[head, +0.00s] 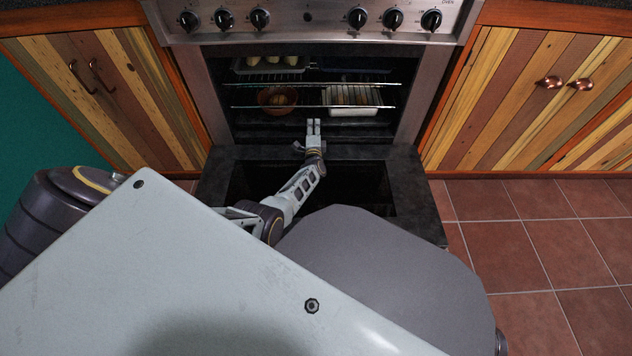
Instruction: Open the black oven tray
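The oven (180,75) stands ahead with its cavity open to view. Its black front panel or tray (416,190), a dark frame around a darker middle, lies lowered, sticking out toward me below the cavity. My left gripper (313,124) is at the oven mouth, above the panel's far edge and in front of the lower rack (345,106). Its two fingers look close together, with nothing visible between them. Whether it touches the oven cannot be told. My arm and body hide the panel's near left part. My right gripper is not in view.
Inside the oven are a tray of pale rolls (270,64), a brown bowl (277,98) and a white dish (352,110). Striped wooden cabinets stand left (128,95) and right (520,100). Black knobs (357,17) line the top. The tiled floor (555,250) at right is clear.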

